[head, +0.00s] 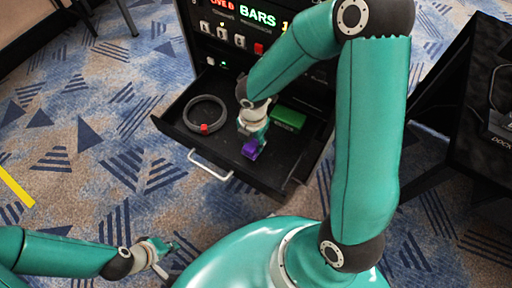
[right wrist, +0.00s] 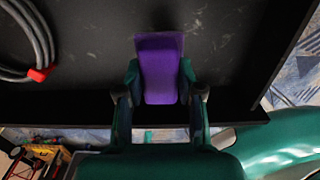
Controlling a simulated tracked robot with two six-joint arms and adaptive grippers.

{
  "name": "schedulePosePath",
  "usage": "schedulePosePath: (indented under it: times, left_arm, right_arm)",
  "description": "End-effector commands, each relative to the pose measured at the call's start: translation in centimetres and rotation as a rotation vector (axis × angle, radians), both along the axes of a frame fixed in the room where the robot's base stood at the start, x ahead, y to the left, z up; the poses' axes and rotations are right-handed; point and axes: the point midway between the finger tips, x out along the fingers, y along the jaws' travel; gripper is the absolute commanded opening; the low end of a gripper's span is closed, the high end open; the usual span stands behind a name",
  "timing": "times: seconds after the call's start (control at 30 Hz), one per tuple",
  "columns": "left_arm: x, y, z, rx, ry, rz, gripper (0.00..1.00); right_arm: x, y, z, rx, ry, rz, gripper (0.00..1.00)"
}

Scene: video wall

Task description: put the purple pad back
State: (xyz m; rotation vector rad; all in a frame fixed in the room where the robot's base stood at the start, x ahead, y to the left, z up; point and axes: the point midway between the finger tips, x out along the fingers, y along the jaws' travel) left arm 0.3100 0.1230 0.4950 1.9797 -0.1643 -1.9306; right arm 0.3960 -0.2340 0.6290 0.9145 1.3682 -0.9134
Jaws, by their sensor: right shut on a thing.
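The purple pad (head: 251,149) is in the open black drawer (head: 178,127), near its front. My right gripper (head: 254,138) is shut on the pad. In the right wrist view the purple pad (right wrist: 160,72) is between the two fingers of my right gripper (right wrist: 160,92), with the dark drawer floor behind it. I cannot tell whether the pad touches the floor. My left gripper (head: 164,256) is low at the left, over the carpet and away from the drawer; its finger gap is too small to read.
A coiled grey cable (head: 189,112) with a red tie lies in the drawer's left part. A green block (head: 288,118) lies behind and right of the pad. The drawer handle (head: 210,167) sticks out in front. A black table (head: 484,130) stands at the right.

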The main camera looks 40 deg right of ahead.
Motion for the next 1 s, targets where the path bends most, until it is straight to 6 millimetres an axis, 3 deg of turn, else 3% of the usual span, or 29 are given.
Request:
schedulePosePath:
  times: [0.27, 0.53, 0.57, 0.7, 1.0]
  left_arm:
    - [0.0, 0.0, -1.8, 0.0, 0.0, 0.0, 0.0]
    - [0.0, 0.0, -1.8, 0.0, 0.0, 0.0, 0.0]
    - [0.0, 0.0, -1.8, 0.0, 0.0, 0.0, 0.0]
    - [0.0, 0.0, -1.8, 0.0, 0.0, 0.0, 0.0]
    - [0.0, 0.0, -1.7, 0.0, 0.0, 0.0, 0.0]
  right_arm:
    - [-0.1, 0.0, -3.9, 0.001, 0.004, 0.0, 0.09]
    - [0.0, 0.1, -4.1, 0.001, 0.002, 0.0, 0.04]
    - [0.0, 0.1, -4.1, 0.001, 0.002, 0.0, 0.4]
    - [0.0, 0.1, -4.1, 0.001, 0.002, 0.001, 0.61]
    - [0.0, 0.1, -4.0, 0.001, 0.001, 0.001, 0.61]
